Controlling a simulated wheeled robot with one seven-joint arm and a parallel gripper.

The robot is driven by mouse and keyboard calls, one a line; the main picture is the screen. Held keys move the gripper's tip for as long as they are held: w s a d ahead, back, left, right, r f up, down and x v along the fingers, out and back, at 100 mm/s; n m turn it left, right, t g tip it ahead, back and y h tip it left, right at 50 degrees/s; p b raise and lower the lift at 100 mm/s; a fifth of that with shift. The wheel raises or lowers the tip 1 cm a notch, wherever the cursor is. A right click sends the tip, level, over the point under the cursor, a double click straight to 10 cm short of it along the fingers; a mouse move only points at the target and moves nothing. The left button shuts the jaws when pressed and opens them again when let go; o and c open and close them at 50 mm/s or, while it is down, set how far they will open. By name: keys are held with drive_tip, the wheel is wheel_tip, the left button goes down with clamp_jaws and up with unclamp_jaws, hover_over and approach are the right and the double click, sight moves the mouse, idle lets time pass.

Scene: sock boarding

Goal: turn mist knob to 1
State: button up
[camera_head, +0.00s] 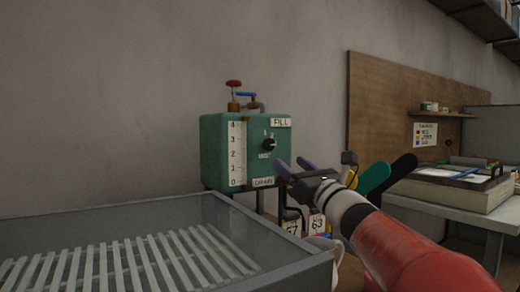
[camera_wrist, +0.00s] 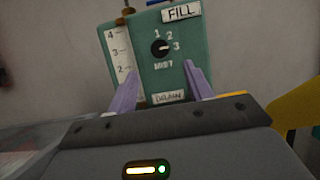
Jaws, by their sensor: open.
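The black mist knob (camera_head: 269,144) is on the front of a green box (camera_head: 211,150). In the wrist view the knob (camera_wrist: 159,48) sits among the numbers 1, 2 and 3, above the word MIST. Its pale mark appears to point right, towards 3. My gripper (camera_head: 292,163) is open and empty, in front of the box and a little below and right of the knob. In the wrist view its two purple fingers (camera_wrist: 159,76) stand apart below the knob, and nothing is between them. The knob is in full view.
The box carries a 0–4 scale (camera_head: 237,153), FILL (camera_head: 281,122) and DRAIN labels, and a red-handled valve (camera_head: 233,84) on top. A grey tray with white slats (camera_head: 180,206) is in front at left. Coloured foot-shaped boards (camera_head: 376,177) and a bench stand at right.

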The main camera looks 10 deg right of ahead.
sight(271, 147)
drive_tip(key=p+x, duration=0.1)
drive_tip(key=x, duration=0.7)
drive_tip(key=shift+w+a+p, duration=0.1)
drive_tip(key=shift+w+p, duration=0.1)
drive_tip(key=shift+p, duration=0.1)
drive_tip(key=c, duration=0.9)
